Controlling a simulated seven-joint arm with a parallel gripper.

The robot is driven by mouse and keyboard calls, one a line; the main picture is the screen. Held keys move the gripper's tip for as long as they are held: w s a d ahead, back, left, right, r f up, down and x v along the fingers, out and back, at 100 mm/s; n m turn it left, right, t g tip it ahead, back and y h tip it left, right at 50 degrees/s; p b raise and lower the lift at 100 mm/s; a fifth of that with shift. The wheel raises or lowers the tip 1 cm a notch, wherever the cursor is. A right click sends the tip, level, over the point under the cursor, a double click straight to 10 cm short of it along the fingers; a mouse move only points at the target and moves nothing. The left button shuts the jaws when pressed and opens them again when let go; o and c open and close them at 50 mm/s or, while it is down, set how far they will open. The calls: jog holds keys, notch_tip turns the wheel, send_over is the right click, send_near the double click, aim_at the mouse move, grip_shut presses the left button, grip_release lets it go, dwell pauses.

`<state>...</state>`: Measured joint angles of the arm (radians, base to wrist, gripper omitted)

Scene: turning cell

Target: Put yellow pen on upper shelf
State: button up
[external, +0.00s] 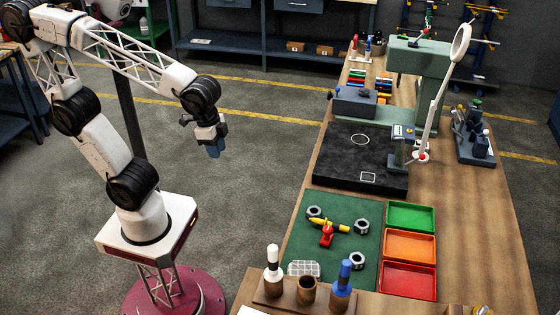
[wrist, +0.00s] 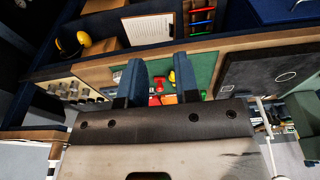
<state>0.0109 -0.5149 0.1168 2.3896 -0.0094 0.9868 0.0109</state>
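The yellow pen (external: 328,224), with black parts, lies on the green mat (external: 293,248) on the workbench, against or just behind a small red object (external: 326,237). I cannot tell if they touch. In the wrist view a small yellow patch (wrist: 172,77) shows between the fingers, probably the pen. My gripper (external: 213,150) hangs in the air left of the bench, well away from the pen. In the wrist view its two blue fingers (wrist: 160,82) are apart, with nothing held between them. I cannot tell for certain which surface is the upper shelf.
Green (external: 410,216), orange (external: 409,246) and red (external: 407,279) trays stand right of the mat. Hex nuts lie around the pen. A wooden block (external: 285,299) holds upright tools in front. A black plate (external: 345,155) lies behind. Yellow earmuffs (wrist: 83,39) show in the wrist view.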

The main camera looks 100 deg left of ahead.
jog(key=s+f, duration=0.2)
jog(key=s, duration=0.5)
jog(key=shift+f+t, duration=0.2)
jog(key=shift+t, duration=0.2)
jog(key=shift+o, duration=0.4)
jog(key=g, duration=0.3)
send_over(329, 224)
jog(key=a, duration=0.1)
notch_tip(329, 224, down, 10)
jog(key=shift+f, duration=0.15)
jog(key=shift+w+f, duration=0.4)
jog(key=shift+w, duration=0.2)
jog(key=shift+f, duration=0.1)
